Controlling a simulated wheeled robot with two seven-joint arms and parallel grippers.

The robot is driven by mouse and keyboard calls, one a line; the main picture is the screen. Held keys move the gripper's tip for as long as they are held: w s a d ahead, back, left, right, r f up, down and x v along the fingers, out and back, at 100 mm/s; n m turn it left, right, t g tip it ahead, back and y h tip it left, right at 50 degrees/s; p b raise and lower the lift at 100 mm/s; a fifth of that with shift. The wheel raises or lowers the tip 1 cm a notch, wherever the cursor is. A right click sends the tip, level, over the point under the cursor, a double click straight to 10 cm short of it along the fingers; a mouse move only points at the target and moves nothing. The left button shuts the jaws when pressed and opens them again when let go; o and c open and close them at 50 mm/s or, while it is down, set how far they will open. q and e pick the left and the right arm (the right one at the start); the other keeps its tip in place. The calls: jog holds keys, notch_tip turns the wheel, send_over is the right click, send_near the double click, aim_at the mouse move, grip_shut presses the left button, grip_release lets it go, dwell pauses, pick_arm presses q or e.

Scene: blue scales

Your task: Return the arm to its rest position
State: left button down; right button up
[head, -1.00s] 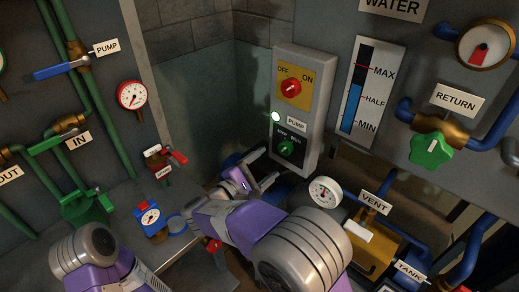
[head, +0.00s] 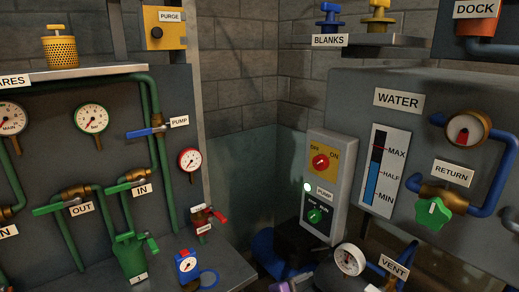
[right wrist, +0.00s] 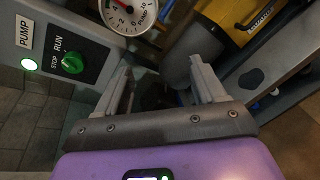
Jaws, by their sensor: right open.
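My right gripper (right wrist: 162,80) shows in the right wrist view with its two grey fingers apart and nothing between them. In the head view only a small purple piece of my arm shows at the bottom edge. The grey pump box (head: 343,185) stands right of the wall corner, with a red OFF/ON knob (head: 320,162), a green knob (head: 315,215) and a lit lamp (head: 307,187). In the right wrist view the green STOP/RUN knob (right wrist: 72,63) is left of the fingers and apart from them. My left gripper is not in view.
A round gauge (right wrist: 127,12) and a yellow unit (right wrist: 235,20) with a grey cylinder lie close beyond the fingers. In the head view, the VENT plate (head: 395,268), blue pipes and the green RETURN valve (head: 432,214) are at right. Green pipes and gauges fill the left wall.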

jog(key=s+d+f+m+g+y, duration=0.1)
jog(key=s+d+f+g+y, duration=0.25)
jog(key=f, duration=0.65)
jog(key=s+a+f+m+g+y, duration=0.15)
jog(key=s+f+g, duration=0.25)
jog(key=s+f, duration=0.45)
jog(key=s+a+f+m+y+p, duration=0.1)
jog(key=s+a+f+m+y, duration=0.1)
jog(key=s+f+m+y, duration=0.3)
jog(key=s+a+f+m+y+p, duration=0.1)
jog(key=s+a+f+m+y, duration=0.2)
jog(key=s+f+m+y, duration=0.3)
notch_tip(320, 180, down, 3)
jog(key=s+m, duration=0.1)
jog(key=m, duration=0.4)
jog(key=shift+s+g+y+p, duration=0.15)
jog(key=shift+g+y+p, duration=0.15)
jog(key=shift+g+p, duration=0.1)
